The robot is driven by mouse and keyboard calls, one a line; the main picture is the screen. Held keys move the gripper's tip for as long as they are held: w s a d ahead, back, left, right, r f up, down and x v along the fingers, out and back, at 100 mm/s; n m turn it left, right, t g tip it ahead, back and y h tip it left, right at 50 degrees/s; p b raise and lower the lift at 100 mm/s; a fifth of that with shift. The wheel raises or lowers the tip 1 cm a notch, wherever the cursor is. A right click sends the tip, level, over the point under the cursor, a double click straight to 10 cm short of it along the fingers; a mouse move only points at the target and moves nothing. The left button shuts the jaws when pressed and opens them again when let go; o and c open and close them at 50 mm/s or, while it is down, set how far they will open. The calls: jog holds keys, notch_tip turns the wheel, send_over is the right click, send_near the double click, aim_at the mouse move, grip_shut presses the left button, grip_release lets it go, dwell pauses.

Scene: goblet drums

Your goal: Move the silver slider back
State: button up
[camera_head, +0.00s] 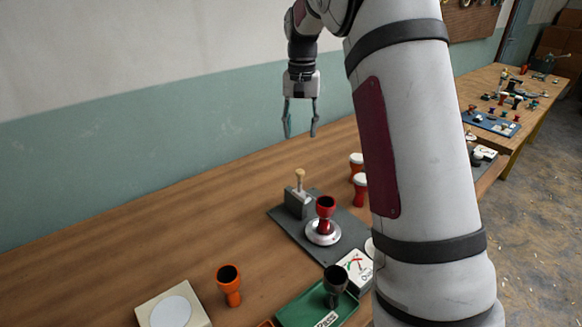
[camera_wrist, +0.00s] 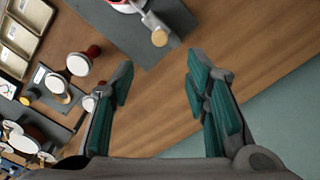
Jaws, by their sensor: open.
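A dark grey board (camera_head: 345,232) lies on the wooden table in the head view. On it stands a grey metal block (camera_head: 297,204) with an upright pale wooden knob (camera_head: 299,176); I cannot tell for sure that this is the silver slider. A red goblet drum (camera_head: 325,214) stands on a round silver-white base (camera_head: 323,233) beside the block. My gripper (camera_head: 301,122) is open and empty, fingers down, above the table and apart from these things. In the wrist view the wooden knob (camera_wrist: 159,38) and the board (camera_wrist: 165,15) show beyond the open fingers.
Red-and-white drums (camera_head: 359,188) stand behind the board. An orange drum (camera_head: 229,284), a cream block with a white disc (camera_head: 175,307) and a green tray (camera_head: 318,308) with a dark goblet (camera_head: 336,283) are in front. My arm hides the right side. The table's left part is bare.

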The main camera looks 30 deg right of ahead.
aim_at(300, 171)
notch_tip(300, 171, down, 13)
jog(key=shift+r+p, duration=0.15)
jog(key=shift+p, duration=0.45)
grip_shut()
